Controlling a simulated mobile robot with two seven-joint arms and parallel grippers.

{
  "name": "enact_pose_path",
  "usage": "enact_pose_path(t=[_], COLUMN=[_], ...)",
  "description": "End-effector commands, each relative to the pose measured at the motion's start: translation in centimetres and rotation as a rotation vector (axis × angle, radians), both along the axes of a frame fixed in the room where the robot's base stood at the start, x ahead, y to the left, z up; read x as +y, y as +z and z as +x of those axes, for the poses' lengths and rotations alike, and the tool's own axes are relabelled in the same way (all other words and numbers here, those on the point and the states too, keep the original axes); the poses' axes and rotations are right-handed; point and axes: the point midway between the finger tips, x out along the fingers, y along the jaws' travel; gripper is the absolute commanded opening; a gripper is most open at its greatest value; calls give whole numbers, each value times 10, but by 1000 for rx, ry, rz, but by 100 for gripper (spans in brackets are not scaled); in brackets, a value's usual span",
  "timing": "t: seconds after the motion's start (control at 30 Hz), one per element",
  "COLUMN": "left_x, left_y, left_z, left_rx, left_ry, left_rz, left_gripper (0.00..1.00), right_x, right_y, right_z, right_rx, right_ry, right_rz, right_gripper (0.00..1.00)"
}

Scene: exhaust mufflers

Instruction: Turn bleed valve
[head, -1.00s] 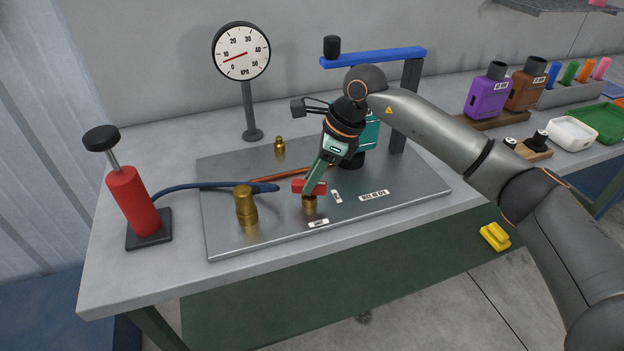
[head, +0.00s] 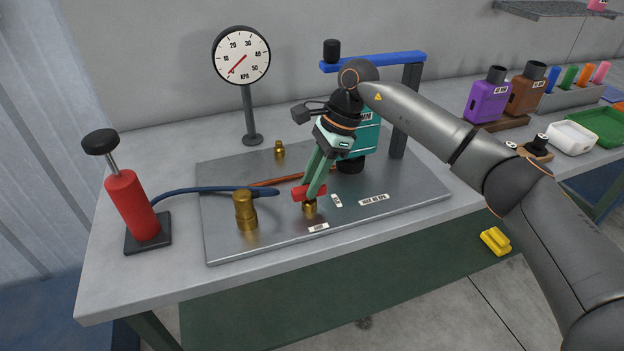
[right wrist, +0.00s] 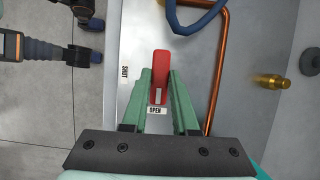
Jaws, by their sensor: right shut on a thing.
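The bleed valve is a brass body (head: 310,208) with a red handle (head: 311,193) on top, standing near the front of a grey metal plate (head: 415,190). My right gripper (head: 309,190) has its green fingers shut on the red handle. In the right wrist view the handle (right wrist: 161,72) lies between the fingertips, in line with them. An OPEN label (right wrist: 155,110) sits under the near end of the handle, and a SHUT label (right wrist: 125,73) is to its left. The gauge (head: 241,55) needle points close to 0. My left gripper is not in view.
A red hand pump (head: 132,203) with a blue hose (head: 205,187) stands at left. A brass fitting (head: 245,210) is left of the valve. A blue-topped frame (head: 385,59) rises behind my right arm. A copper pipe (right wrist: 222,70) runs beside the handle.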

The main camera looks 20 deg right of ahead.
Motion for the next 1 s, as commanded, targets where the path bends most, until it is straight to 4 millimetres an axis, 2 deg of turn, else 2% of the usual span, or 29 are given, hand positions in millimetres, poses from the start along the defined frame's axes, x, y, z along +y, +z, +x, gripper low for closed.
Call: enact_pose_path(t=[0.27,0.3,0.53,0.83,1.0], left_x=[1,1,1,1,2], left_y=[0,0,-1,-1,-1], left_z=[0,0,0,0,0], left_rx=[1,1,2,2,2], left_ry=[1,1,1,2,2], left_rz=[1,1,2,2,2], left_gripper=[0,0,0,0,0], right_x=[0,0,0,-1,-8], right_y=[0,0,0,2,21], right_z=[0,0,0,0,1], right_rx=[-2,-2,-1,-1,-5], right_ry=[4,4,2,1,-1], right_rz=[-1,-1,-1,0,-1], right_gripper=[0,31,57,57,57])
